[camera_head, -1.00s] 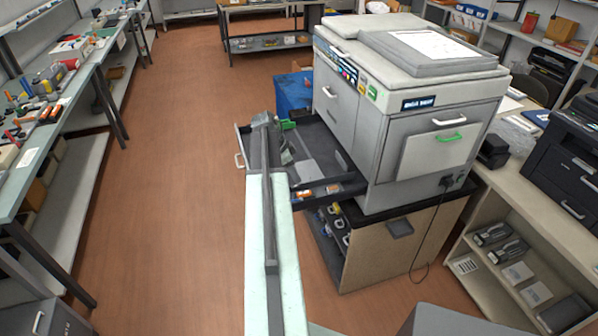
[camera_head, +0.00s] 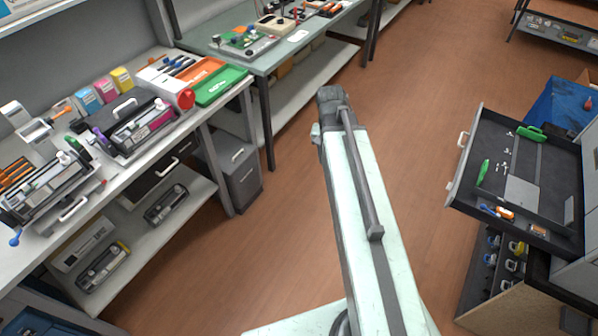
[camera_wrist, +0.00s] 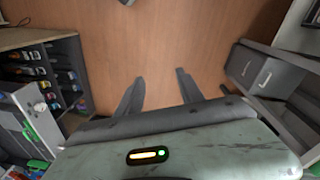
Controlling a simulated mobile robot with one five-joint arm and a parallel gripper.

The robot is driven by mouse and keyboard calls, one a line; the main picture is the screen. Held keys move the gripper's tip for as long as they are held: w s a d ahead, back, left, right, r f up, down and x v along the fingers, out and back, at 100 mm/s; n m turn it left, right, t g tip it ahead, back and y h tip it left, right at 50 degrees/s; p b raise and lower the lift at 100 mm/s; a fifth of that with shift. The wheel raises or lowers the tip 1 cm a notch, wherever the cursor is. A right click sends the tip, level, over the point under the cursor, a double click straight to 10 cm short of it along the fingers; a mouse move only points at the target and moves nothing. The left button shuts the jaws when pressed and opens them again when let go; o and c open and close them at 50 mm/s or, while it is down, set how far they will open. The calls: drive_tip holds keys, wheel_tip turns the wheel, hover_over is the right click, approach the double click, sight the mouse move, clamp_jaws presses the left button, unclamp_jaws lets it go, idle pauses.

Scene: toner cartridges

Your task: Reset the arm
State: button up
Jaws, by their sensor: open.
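My arm reaches forward over open floor in the head view, and its far end hides the fingers there. In the wrist view my gripper (camera_wrist: 160,95) has two dark fingers standing apart with nothing between them, over bare brown floor. The pulled-out drawer (camera_head: 452,190) of the copier is at the right of the head view, apart from my arm. It holds a green-handled part (camera_head: 530,132) and small loose items.
A workbench (camera_head: 190,135) with toner cartridges (camera_head: 140,125) and colored boxes runs along the left. A grey cabinet (camera_head: 238,172) stands under the benches. A shelf of small parts (camera_wrist: 45,75) shows at left in the wrist view. The floor (camera_head: 420,90) between is clear.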

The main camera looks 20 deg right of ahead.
drive_tip(key=s+a+n+y, duration=0.1)
drive_tip(key=a+n, duration=0.5)
drive_tip(key=a, duration=0.9)
drive_tip(key=shift+s, duration=0.25)
drive_tip(key=shift+c, duration=0.8)
drive_tip(key=shift+d, duration=0.15)
